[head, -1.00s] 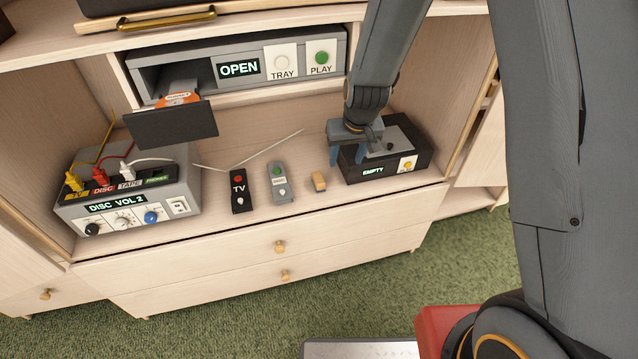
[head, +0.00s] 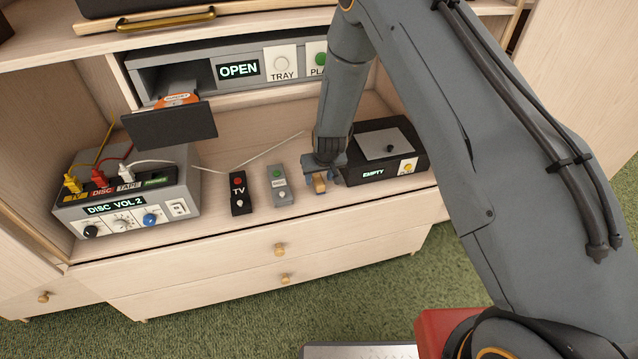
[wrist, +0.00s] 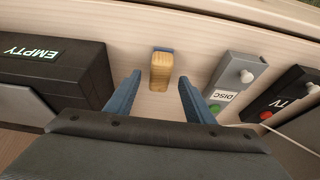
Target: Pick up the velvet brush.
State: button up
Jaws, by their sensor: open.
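The velvet brush (wrist: 160,72) is a small wooden block with a blue edge on its far side in the wrist view. It lies on the cabinet shelf between the disc remote and the black box. In the head view the brush (head: 319,186) is partly hidden by my gripper. My gripper (head: 324,186) is open, with blue fingers pointing down over the brush. In the wrist view my gripper (wrist: 164,92) has one finger to each side of the brush's line, apart from it. I cannot tell the height of the fingertips above the shelf.
The grey disc remote (head: 279,185) and black TV remote (head: 239,192) lie left of the brush. The black box (head: 365,170) reading EMPTY stands close on the right. A grey selector box (head: 127,208) with cables and an open disc player (head: 238,69) stand farther off.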

jog(key=shift+x, duration=1.35)
jog(key=c, duration=1.1)
jog(key=shift+r, duration=0.1)
jog(key=shift+r+p, duration=0.4)
jog(key=shift+r, duration=1.4)
jog(key=b, duration=0.1)
jog(key=s+b, duration=0.1)
jog(key=shift+s+d+f+b, duration=0.25)
jog(key=shift+s+b, duration=0.05)
jog(key=shift+b, duration=0.1)
jog(key=s+d+b, duration=0.1)
jog(key=s, duration=0.4)
jog(key=s+d+b, duration=0.1)
jog(key=s+d, duration=0.1)
jog(key=s, duration=0.3)
jog(key=s+d+b, duration=0.1)
jog(key=s, duration=0.4)
jog(key=shift+s+d+r, duration=0.15)
jog(key=shift+s+d, duration=0.1)
jog(key=shift+s, duration=0.1)
